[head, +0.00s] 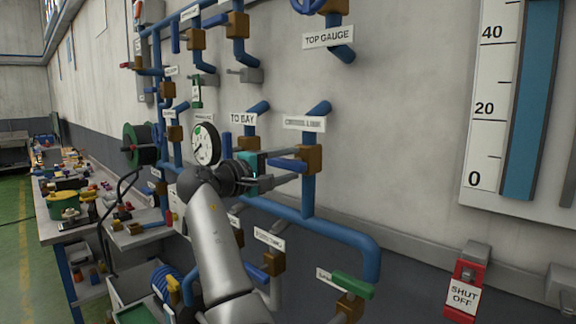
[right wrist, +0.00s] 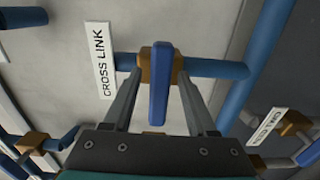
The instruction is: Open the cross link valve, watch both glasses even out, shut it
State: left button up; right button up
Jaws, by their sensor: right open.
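The cross link valve has a brass body (head: 312,158) on a vertical blue pipe, below a white "CROSS LINK" label (head: 304,123). Its blue handle (head: 287,164) points left, across the pipe. In the right wrist view the handle (right wrist: 159,88) also lies across its pipe. My right gripper (head: 284,170) is open, its fingers on either side of the handle, with gaps visible in the right wrist view (right wrist: 159,80). A level glass (head: 530,110) with a blue column stands beside a scale (head: 488,100); its top is cut off. My left gripper is out of view.
Other valves crowd the wall: "TO BAY" (head: 243,119), "TOP GAUGE" (head: 328,38) and a green-handled one (head: 353,284) below. A round gauge (head: 205,144) is left of my gripper. A red "SHUT OFF" tag (head: 463,292) hangs lower right. A cluttered bench (head: 95,225) is left.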

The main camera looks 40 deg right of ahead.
jog(key=shift+a, duration=0.15)
jog(key=s+a+b, duration=0.1)
jog(key=a+b, duration=0.1)
jog(key=a, duration=1.3)
jog(key=shift+s+b, duration=0.15)
jog(key=shift+b, duration=0.25)
